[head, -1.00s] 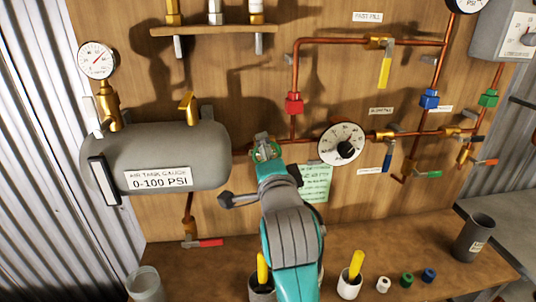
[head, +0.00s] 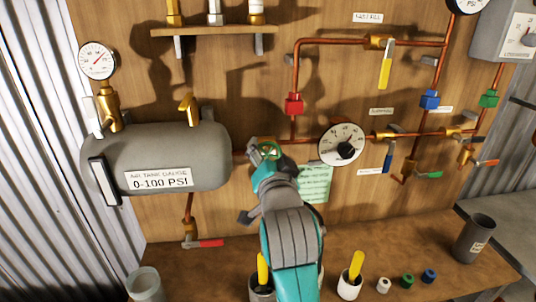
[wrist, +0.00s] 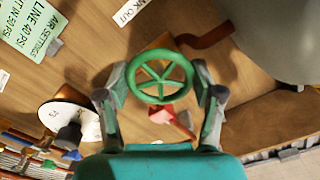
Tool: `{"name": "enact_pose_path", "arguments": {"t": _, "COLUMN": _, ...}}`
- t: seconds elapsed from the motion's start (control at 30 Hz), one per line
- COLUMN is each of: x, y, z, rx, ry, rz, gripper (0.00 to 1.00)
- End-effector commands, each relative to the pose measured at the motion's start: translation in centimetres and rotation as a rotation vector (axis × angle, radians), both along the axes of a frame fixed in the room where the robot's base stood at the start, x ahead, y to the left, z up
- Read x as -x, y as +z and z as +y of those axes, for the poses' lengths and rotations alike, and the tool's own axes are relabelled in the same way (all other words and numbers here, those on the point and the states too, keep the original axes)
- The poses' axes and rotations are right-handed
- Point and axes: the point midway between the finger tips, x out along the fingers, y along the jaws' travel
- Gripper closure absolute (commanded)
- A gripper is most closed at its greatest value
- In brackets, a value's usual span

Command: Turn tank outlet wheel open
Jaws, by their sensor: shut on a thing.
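The tank outlet wheel is a green spoked handwheel (wrist: 160,80), on the pipe just right of the grey air tank (head: 205,160). In the head view the wheel (head: 269,151) is small and partly covered by my gripper (head: 266,156). In the wrist view my gripper (wrist: 160,95) has one finger on each side of the wheel's rim, shut on it. A white label reading "TANK OUT" (wrist: 130,9) is on the board in the wrist view. How far the valve is turned cannot be told.
A round gauge (head: 341,144) and a green note (head: 315,183) are close to the right of the wheel. A red-handled valve (head: 205,242) hangs below the tank. Copper pipes with coloured valves fill the right of the board. Cups and caps stand on the bench below.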

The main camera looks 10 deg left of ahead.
Motion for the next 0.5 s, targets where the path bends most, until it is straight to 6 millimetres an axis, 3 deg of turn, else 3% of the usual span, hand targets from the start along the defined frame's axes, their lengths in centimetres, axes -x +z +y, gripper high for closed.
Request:
{"name": "enact_pose_path", "arguments": {"t": 0.47, "x": -0.02, "y": -0.14, "z": 0.03, "rx": 0.015, "ry": 0.0, "rz": -0.001, "gripper": 0.68}}
{"name": "enact_pose_path", "arguments": {"t": 0.5, "x": -0.02, "y": -0.15, "z": 0.04, "rx": 0.015, "ry": 0.0, "rz": -0.001, "gripper": 0.31}}
